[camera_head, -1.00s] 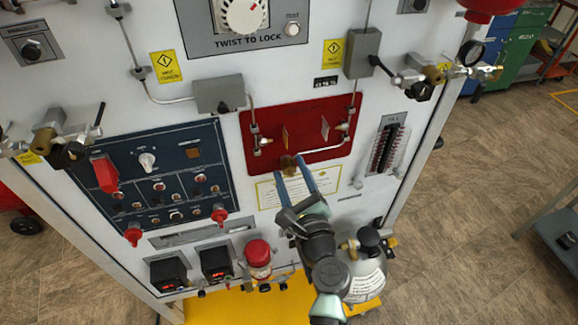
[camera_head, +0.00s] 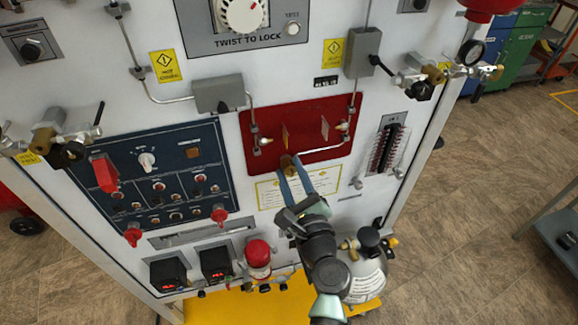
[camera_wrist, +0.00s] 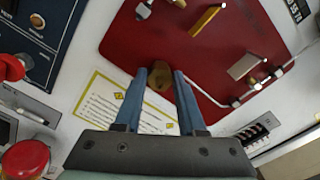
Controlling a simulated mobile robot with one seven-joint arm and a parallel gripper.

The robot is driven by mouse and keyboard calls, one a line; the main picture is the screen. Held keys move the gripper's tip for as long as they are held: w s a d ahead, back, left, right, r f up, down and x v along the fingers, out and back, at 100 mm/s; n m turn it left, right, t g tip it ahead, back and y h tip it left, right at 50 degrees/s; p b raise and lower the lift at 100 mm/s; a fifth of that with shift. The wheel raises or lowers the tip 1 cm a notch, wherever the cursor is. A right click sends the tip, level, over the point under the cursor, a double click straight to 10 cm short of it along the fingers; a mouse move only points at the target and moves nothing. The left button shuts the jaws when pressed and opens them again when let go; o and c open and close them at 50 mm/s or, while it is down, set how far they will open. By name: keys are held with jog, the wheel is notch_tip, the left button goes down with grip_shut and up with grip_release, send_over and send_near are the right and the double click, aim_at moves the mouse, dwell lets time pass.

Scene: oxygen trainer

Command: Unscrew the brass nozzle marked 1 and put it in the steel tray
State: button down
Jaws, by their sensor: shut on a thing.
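A small brass nozzle (camera_head: 287,161) shows at the lower edge of the red panel (camera_head: 310,112). My gripper (camera_head: 292,165) is shut on it, with both blue fingers on either side. In the wrist view the brass nozzle (camera_wrist: 161,77) sits between the fingertips of my gripper (camera_wrist: 160,82), in front of the panel's red face (camera_wrist: 165,35). Its number mark cannot be read, and I cannot tell whether it is still fixed to a fitting. I cannot make out a steel tray in either view.
Pipe fittings and small plates stand out from the red panel. A yellow-bordered instruction label (camera_head: 268,195) is just below it. A grey cart (camera_head: 560,235) stands far right; the floor between is clear.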

jog(key=shift+f+n+b, duration=0.2)
jog(key=shift+n+b, duration=0.6)
jog(key=shift+n, duration=0.4)
jog(key=shift+r+n, duration=0.2)
jog(key=shift+n, duration=0.2)
jog(key=shift+f, duration=0.1)
jog(key=shift+f+n+b, duration=0.15)
jog(key=shift+n+b, duration=0.95)
jog(key=shift+n, duration=0.1)
jog(key=shift+r+n, duration=0.25)
jog(key=shift+n, duration=0.25)
jog(key=shift+f+n+b, duration=0.25)
jog(key=shift+n+b, duration=0.65)
jog(key=shift+b, duration=0.1)
jog(key=shift+r+n+b, duration=0.25)
jog(key=shift+n+b, duration=0.1)
jog(key=shift+n, duration=0.55)
